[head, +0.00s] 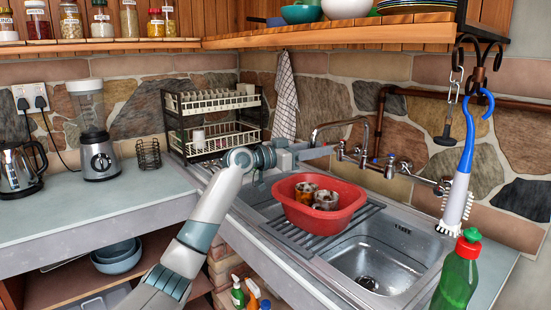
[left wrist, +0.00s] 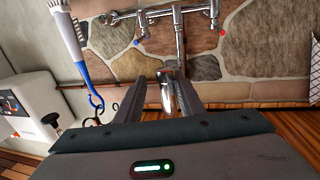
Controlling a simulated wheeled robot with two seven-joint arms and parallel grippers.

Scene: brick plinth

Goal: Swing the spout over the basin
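The chrome spout (head: 341,122) is a curved pipe from the wall tap (head: 365,160). In the head view it points left, behind the red bowl and away from the open steel basin (head: 405,252) at the lower right. My left gripper (head: 326,151) is at the spout's hanging end. In the left wrist view the spout (left wrist: 167,90) shows between the two dark fingers of my left gripper (left wrist: 160,82). They stand apart, with a visible gap beside the spout; contact is not clear. The tap (left wrist: 178,18) with its red and blue marked handles also shows there. My right gripper is not in view.
A dish rack (head: 207,142) stands behind my left arm. A green bottle (head: 455,279) is at the front right, and a brush (head: 461,187) hangs right of the tap.

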